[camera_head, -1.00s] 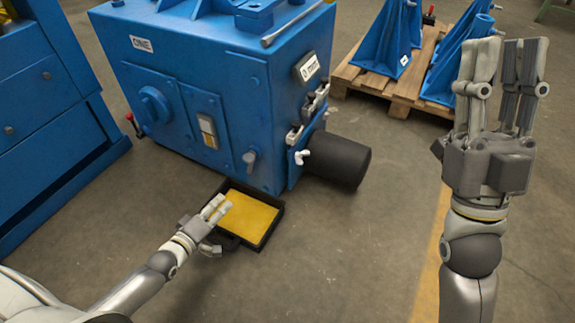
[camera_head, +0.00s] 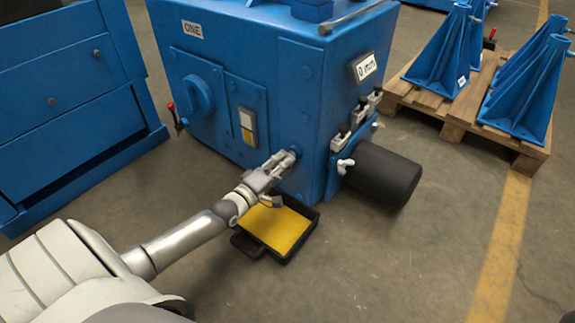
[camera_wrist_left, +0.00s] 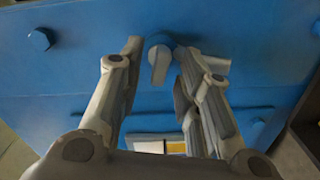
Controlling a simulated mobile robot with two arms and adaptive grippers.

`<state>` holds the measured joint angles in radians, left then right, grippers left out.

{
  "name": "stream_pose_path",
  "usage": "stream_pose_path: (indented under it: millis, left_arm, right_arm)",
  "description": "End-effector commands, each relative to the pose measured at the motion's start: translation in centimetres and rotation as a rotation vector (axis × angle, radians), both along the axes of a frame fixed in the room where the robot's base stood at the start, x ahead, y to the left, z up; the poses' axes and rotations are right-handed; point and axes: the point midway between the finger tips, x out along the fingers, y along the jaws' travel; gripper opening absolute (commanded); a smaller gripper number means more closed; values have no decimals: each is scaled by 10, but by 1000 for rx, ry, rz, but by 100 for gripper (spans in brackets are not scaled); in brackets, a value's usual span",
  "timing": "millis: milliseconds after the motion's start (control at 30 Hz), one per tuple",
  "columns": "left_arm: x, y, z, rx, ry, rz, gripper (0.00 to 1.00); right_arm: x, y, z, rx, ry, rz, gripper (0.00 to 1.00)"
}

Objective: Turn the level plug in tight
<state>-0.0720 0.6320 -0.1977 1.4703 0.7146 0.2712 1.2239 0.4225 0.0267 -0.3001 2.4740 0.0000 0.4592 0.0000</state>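The level plug (camera_wrist_left: 160,62) shows in the left wrist view as a round blue head with a grey tab hanging down, on the blue gearbox wall. My left gripper (camera_wrist_left: 168,52) is open, with its fingers on either side of the plug and visible gaps to it. In the head view my left gripper (camera_head: 284,160) is at the low front of the blue gearbox (camera_head: 290,100) and hides the plug. The level window (camera_head: 247,127), white and yellow, is up and left of the gripper. My right gripper is out of view.
A black tray (camera_head: 302,240) with a yellow bottom lies on the floor below my left gripper. A black motor (camera_head: 378,176) sticks out to the right. A blue cabinet (camera_head: 60,100) stands left. A pallet (camera_head: 455,115) with blue brackets is at right.

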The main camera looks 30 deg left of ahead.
Motion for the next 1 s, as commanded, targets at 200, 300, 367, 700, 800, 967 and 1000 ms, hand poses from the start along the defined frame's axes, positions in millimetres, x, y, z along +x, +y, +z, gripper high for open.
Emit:
stream_pose_path:
  millis: [200,300,367,700,800,967,1000]
  left_arm:
    - [21,-2,-2,0,-1,0,32]
    - [25,-2,-1,0,1,0,32]
    - [26,-3,-1,0,1,0,32]
    - [26,-2,0,0,1,0,19]
    - [26,-2,0,0,1,0,6]
    - [26,-2,0,0,1,0,0]
    - [26,-2,0,0,1,0,0]
  right_arm:
    - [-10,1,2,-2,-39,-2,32]
    - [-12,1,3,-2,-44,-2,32]
    - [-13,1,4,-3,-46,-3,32]
    - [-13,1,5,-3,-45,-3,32]
    - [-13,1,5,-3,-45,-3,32]
    - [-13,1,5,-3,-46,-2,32]
    - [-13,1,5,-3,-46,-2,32]
